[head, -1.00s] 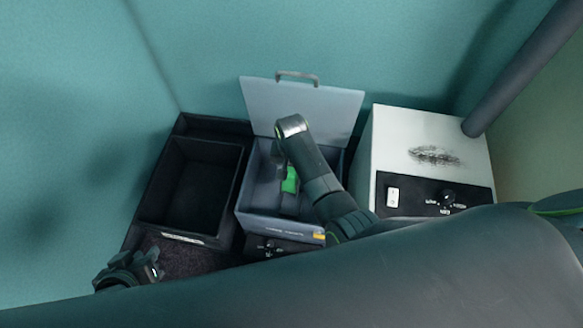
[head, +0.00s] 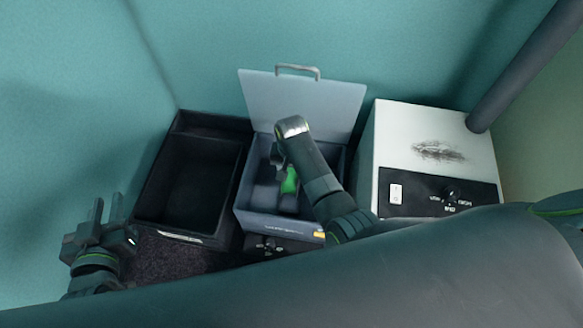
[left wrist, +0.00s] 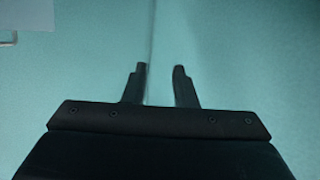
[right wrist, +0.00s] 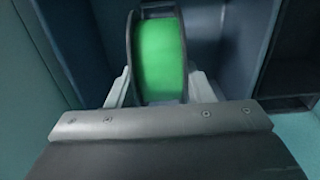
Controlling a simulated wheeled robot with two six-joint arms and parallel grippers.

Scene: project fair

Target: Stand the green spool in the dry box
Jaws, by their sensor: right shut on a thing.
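The green spool (right wrist: 161,60) has dark flanges and stands upright on edge between the fingers of my right gripper (right wrist: 162,90), which is shut on it. In the head view the green spool (head: 289,181) shows as a small green patch inside the dry box (head: 270,222), the grey box with its lid (head: 302,99) open; my right arm covers part of it. Whether the spool touches the box floor I cannot tell. My left gripper (head: 107,222) is open and empty at the lower left; its parted fingers (left wrist: 160,85) show against the teal wall.
A black open bin (head: 187,190) stands left of the dry box and looks empty. A white machine (head: 427,142) with a black control panel and a dark smudge stands to the right. Teal walls close in the back and left.

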